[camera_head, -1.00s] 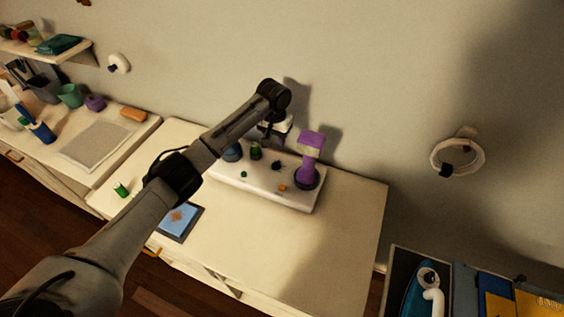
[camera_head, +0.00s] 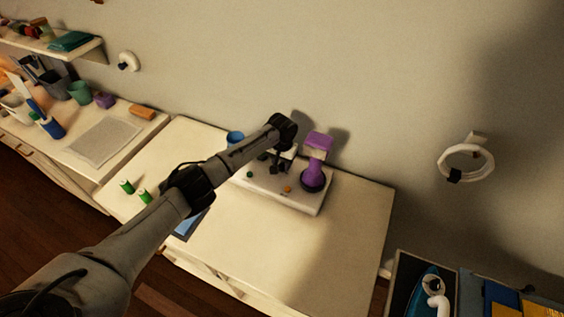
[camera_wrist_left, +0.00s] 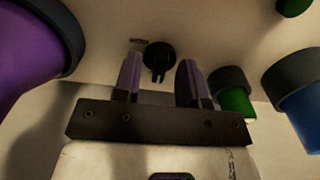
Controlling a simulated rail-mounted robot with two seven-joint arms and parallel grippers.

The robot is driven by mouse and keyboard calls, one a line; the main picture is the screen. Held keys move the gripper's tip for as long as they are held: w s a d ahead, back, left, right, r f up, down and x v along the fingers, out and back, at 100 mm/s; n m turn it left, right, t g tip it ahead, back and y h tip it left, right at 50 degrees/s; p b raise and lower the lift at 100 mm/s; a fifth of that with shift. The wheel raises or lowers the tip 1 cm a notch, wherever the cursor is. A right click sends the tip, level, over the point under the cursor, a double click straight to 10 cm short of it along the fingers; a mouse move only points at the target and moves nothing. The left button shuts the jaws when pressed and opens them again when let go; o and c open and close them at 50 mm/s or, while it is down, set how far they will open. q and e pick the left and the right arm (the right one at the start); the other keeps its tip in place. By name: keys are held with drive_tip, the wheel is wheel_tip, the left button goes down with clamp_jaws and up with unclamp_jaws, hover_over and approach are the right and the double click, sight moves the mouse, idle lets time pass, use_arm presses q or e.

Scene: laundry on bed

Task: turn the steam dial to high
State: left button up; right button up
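The steam dial appears as a small black knob (camera_wrist_left: 159,60) with a slotted or pronged front, on the pale panel (camera_head: 289,199) of a white unit on the table. In the left wrist view it lies between the two fingers of my left gripper (camera_wrist_left: 159,78). The fingers are apart, with space on both sides of the knob, so the gripper is open. In the head view my left gripper (camera_head: 284,160) is low over the unit and partly covers the dial's area. No dial marking can be read. My right gripper is out of view.
A purple piece with a dark base (camera_head: 316,160) stands on the unit close right of my gripper. A blue piece (camera_wrist_left: 298,104) and a green one (camera_wrist_left: 236,100) are on the other side. The table's right part (camera_head: 345,230) is clear.

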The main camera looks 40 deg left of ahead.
use_arm(q)
clamp_jaws()
idle(0.3)
